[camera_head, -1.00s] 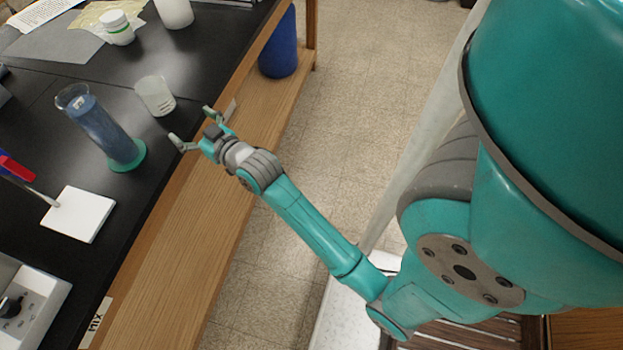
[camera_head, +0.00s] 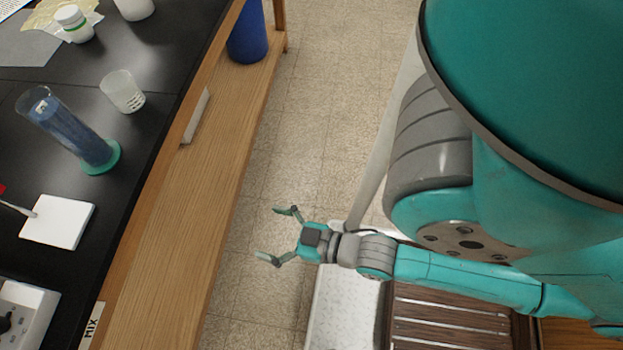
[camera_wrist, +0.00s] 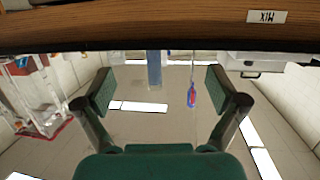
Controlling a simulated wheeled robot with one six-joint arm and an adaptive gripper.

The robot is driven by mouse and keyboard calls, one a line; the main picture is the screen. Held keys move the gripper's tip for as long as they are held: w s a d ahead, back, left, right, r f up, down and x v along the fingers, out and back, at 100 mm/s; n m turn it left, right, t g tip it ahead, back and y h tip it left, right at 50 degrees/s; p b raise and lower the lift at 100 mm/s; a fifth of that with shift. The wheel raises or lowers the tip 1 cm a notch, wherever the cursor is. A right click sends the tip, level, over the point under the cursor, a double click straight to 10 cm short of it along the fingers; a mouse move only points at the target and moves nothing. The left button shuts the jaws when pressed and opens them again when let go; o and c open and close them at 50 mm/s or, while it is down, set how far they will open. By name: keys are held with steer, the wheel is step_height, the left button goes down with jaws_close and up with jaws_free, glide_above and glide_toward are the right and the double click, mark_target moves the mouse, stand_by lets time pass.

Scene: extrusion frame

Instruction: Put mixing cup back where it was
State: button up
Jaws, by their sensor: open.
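A translucent white cup (camera_head: 123,91) with dark markings stands upright on the black bench top, near its wooden front edge. It is the likely mixing cup, though a white cup (camera_head: 134,8) also stands at the top edge of the head view, partly cut off. My gripper (camera_head: 276,235) is open and empty, out over the floor to the right of the bench and clear of the cup. In the wrist view the two fingers (camera_wrist: 168,92) are spread with nothing between them. No cup shows in the wrist view.
A blue-filled cylinder (camera_head: 70,130) on a green base stands beside the cup. A white plate (camera_head: 58,220), a lidded bottle (camera_head: 74,23) and a grey-white device (camera_head: 24,318) are also on the bench. A MIX label (camera_head: 92,325) marks the bench edge.

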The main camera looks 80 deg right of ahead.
steer(key=s+a+r+n+y, duration=0.1)
steer(key=s+a+r, duration=0.1)
steer(key=s, duration=0.7)
steer(key=shift+a+r+g+y, duration=0.15)
steer(key=shift+r+g+y, duration=0.2)
steer(key=shift+r, duration=0.35)
steer(key=shift+s, duration=0.1)
stand_by(1.4)
